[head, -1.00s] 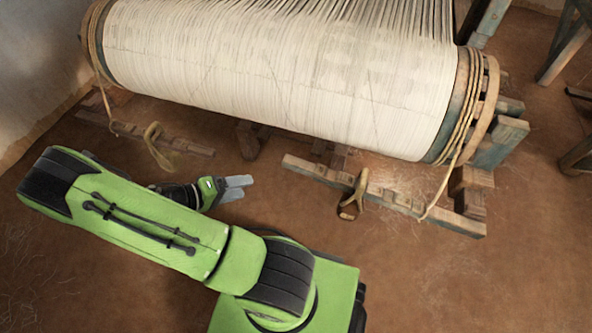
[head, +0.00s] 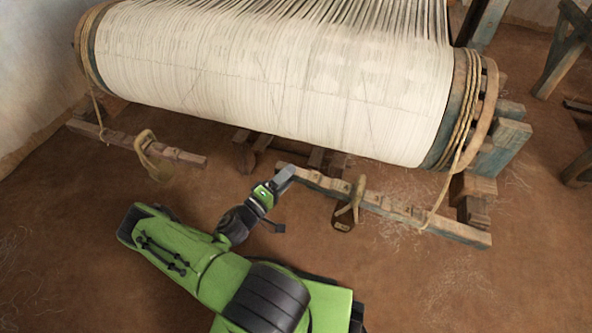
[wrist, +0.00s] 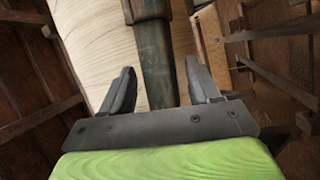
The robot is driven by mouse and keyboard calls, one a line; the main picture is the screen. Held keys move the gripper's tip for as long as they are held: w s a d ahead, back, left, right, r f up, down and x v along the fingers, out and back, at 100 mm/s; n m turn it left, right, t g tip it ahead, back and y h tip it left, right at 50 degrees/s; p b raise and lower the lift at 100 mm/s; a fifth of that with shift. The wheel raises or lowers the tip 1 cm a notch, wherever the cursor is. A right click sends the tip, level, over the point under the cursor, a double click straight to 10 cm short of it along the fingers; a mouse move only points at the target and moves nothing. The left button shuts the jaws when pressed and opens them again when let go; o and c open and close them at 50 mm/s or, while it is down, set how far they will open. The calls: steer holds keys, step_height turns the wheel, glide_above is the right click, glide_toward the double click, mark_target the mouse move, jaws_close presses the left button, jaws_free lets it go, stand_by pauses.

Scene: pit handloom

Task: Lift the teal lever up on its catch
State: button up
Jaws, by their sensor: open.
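The teal lever (head: 385,204) is a long, worn, teal-and-wood bar low in front of the cloth beam's right half in the head view. My gripper (head: 286,174) is at the left end of this bar, with its fingers pointing up and right. In the wrist view my gripper (wrist: 155,90) is open, one dark finger on each side of a teal bar (wrist: 157,65) that looks like the lever. No clear contact shows. I cannot tell how deep the bar sits between the fingers. The catch cannot be made out.
The big cloth beam (head: 270,80) hangs just above and behind. A looped strap with a wooden piece (head: 345,217) hangs at the bar's front. Another bar (head: 180,154) with a strap lies to the left. The floor (head: 420,290) in front is clear.

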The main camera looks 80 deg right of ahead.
steer(key=x, duration=0.4)
steer(key=shift+d+b, duration=0.1)
steer(key=shift+b, duration=0.2)
jaws_close()
